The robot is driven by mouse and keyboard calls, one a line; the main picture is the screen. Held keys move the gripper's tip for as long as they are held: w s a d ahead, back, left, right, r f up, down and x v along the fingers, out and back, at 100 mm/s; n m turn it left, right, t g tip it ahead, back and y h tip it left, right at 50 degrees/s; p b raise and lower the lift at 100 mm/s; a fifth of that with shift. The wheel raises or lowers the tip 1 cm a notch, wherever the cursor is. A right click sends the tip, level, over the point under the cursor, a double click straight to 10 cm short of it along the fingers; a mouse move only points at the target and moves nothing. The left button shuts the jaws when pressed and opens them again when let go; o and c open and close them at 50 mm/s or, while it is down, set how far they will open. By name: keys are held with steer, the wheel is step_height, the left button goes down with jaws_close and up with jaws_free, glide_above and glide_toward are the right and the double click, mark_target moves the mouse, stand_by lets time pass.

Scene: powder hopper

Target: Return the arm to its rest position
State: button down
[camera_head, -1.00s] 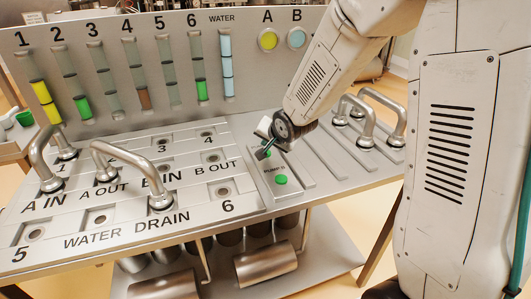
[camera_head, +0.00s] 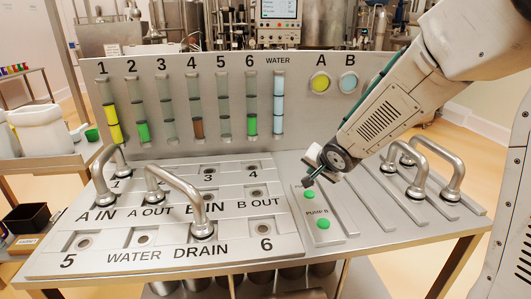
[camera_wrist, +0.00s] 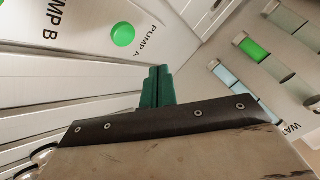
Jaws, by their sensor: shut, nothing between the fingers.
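My gripper (camera_head: 307,183) is above the pump strip of the metal panel table, close to the upper green pump button (camera_head: 309,195). In the wrist view its green fingers (camera_wrist: 155,87) are together with nothing between them. The green button beside the PUMP A label (camera_wrist: 123,34) shows past the fingers, apart from them in that view. The lower green button, by the PUMP B label (camera_head: 322,224), is uncovered. My arm reaches in from the upper right.
Bent metal pipe handles (camera_head: 183,190) stand on the left port plate (camera_head: 120,245), and more handles (camera_head: 437,168) stand at the right. The upright gauge board (camera_head: 180,80) closes off the back. A white container (camera_head: 38,130) is at far left.

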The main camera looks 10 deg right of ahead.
steer(key=shift+s+d+f+n, duration=0.2)
steer(key=shift+n, duration=0.1)
steer(key=s+g, duration=0.1)
steer(key=s+d+f+n+h, duration=0.1)
steer(key=s+d+f+g, duration=0.1)
steer(key=s, duration=0.1)
steer(key=shift+d+f+n+g+h, duration=0.1)
steer(key=shift+f+n+g+h, duration=0.1)
steer(key=shift+n+g+h, duration=0.1)
steer(key=s+r+n+g, duration=0.1)
steer(key=s+r, duration=0.3)
steer(key=s, duration=0.6)
steer(key=s+a+r+n+g, duration=0.1)
steer(key=s+r+n+g, duration=0.1)
steer(key=s, duration=0.9)
steer(key=s+r+n+g+y, duration=0.1)
steer(key=s+r+n+g, duration=0.1)
steer(key=s+r, duration=0.4)
steer(key=s, duration=0.5)
steer(key=shift+s+a+r+n, duration=0.25)
steer(key=shift+a+n, duration=0.1)
steer(key=shift+n, duration=0.05)
